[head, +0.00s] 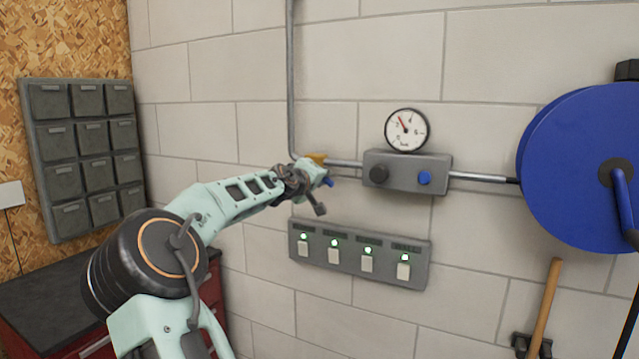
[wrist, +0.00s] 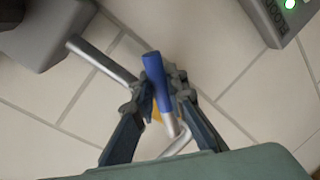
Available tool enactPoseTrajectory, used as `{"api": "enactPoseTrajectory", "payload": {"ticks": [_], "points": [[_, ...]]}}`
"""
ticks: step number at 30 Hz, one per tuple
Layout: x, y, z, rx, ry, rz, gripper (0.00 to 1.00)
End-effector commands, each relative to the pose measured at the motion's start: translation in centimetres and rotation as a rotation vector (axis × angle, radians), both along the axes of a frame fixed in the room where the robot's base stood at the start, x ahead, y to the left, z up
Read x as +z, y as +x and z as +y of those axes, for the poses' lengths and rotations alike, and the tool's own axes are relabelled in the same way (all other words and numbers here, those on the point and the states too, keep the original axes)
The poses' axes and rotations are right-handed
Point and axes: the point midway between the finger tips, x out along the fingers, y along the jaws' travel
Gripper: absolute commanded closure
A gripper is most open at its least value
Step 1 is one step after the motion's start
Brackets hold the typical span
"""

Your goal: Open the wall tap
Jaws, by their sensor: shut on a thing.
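The wall tap has a brass-yellow body (head: 316,158) on the metal pipe at the left of the grey gauge block, and a blue lever handle (head: 328,182). My gripper (head: 312,174) is at the tap, and its jaws are shut on the blue handle. In the wrist view the blue handle (wrist: 155,78) stands between the two dark fingers, with its end sticking out past them. A little of the yellow body shows behind the fingers. Most of the tap body is hidden by my gripper.
A grey block (head: 407,172) with a black and a blue knob and a round gauge (head: 406,130) is just right of the tap. A switch panel (head: 360,255) with green lights is below. A blue hose reel (head: 580,165) is far right, grey bins (head: 85,150) left.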

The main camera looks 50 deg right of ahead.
Motion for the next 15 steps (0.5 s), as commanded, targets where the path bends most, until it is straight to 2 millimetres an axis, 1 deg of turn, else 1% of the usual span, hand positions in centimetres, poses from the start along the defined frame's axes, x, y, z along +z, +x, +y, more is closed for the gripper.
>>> {"api": "enactPoseTrajectory", "payload": {"ticks": [6, 15], "points": [[1.3, -0.6, -0.2, -0.001, -0.056, 0.193, 1.0], [2.6, -0.9, -0.3, -0.001, -0.12, 0.413, 1.0]]}}
